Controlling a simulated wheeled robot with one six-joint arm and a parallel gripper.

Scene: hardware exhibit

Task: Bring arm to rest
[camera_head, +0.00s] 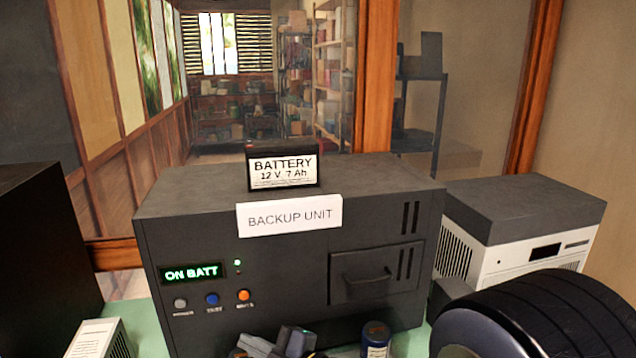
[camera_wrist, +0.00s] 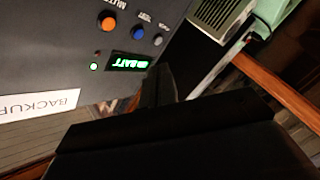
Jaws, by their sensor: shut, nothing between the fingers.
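My gripper shows in the wrist view (camera_wrist: 160,84) as dark fingers close together, with nothing between them. They lie in front of the backup unit's panel, close to the lit display; I cannot tell the exact gap. In the head view, grey-blue parts at the bottom middle, in front of the unit, seem to be my gripper (camera_head: 278,344), partly cut off by the frame edge. The dark grey backup unit (camera_head: 310,275) stands upright with its display reading ON BATT (camera_head: 191,271). An orange button (camera_head: 244,295) and a blue button (camera_head: 212,299) are below the display.
A battery (camera_head: 283,168) stands on top of the unit. A small dark blue cylinder (camera_head: 376,338) stands in front of it. A white-and-grey box (camera_head: 525,235) is at the right, a vented white box (camera_head: 98,340) at the lower left. The green tabletop (camera_head: 143,316) shows only in narrow strips.

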